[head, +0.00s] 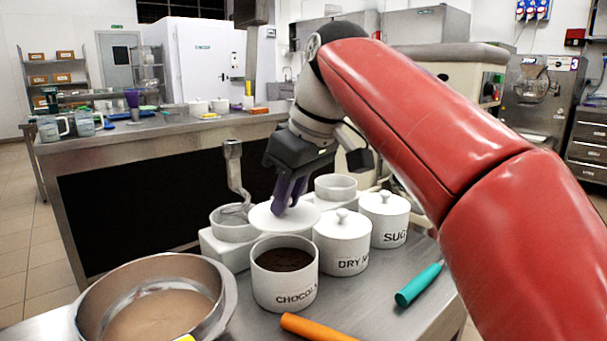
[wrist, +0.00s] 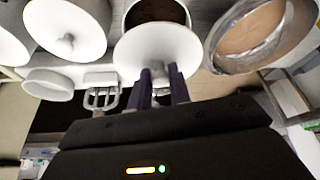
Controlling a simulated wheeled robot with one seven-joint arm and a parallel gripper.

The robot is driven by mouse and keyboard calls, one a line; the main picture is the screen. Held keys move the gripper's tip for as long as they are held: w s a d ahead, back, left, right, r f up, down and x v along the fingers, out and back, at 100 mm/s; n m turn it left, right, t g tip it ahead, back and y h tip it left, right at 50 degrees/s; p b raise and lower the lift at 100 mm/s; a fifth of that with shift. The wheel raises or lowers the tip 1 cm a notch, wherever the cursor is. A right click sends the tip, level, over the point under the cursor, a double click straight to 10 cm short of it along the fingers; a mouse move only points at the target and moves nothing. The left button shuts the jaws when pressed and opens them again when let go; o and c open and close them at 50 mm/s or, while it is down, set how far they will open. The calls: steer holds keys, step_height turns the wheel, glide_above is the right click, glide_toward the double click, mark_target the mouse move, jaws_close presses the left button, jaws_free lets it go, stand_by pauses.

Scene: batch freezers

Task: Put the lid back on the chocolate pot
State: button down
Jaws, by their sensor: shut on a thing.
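The chocolate pot (head: 285,290) is a white pot with dark brown contents, open at the top, standing at the front of the counter. It also shows at the top of the wrist view (wrist: 157,10). My gripper (head: 289,205) is shut on the knob of a round white lid (head: 268,222). The lid is held just behind the pot and above its rim height, apart from it as far as I can tell. In the wrist view the lid (wrist: 140,48) covers part of the pot, and my fingertips (wrist: 160,75) are at its knob.
Lidded pots marked DRY (head: 341,245) and SUG (head: 385,222) stand to the right. A white holder (head: 222,252) with a metal whisk tool is behind.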

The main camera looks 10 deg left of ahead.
mark_target(293, 217)
steer(key=shift+r, duration=0.15)
steer(key=shift+a+n, duration=0.15)
steer(key=shift+n, duration=0.15)
steer(key=shift+s+f+b, duration=0.1)
steer(key=shift+f+b, duration=0.45)
steer(key=shift+f, duration=0.05)
step_height(293, 217, down, 5)
steer(key=b, duration=0.4)
steer(key=shift+r, duration=0.1)
steer(key=shift+f+p, duration=0.3)
steer(key=shift+p, duration=0.05)
stand_by(2.1)
steer(key=c, duration=0.7)
jaws_free()
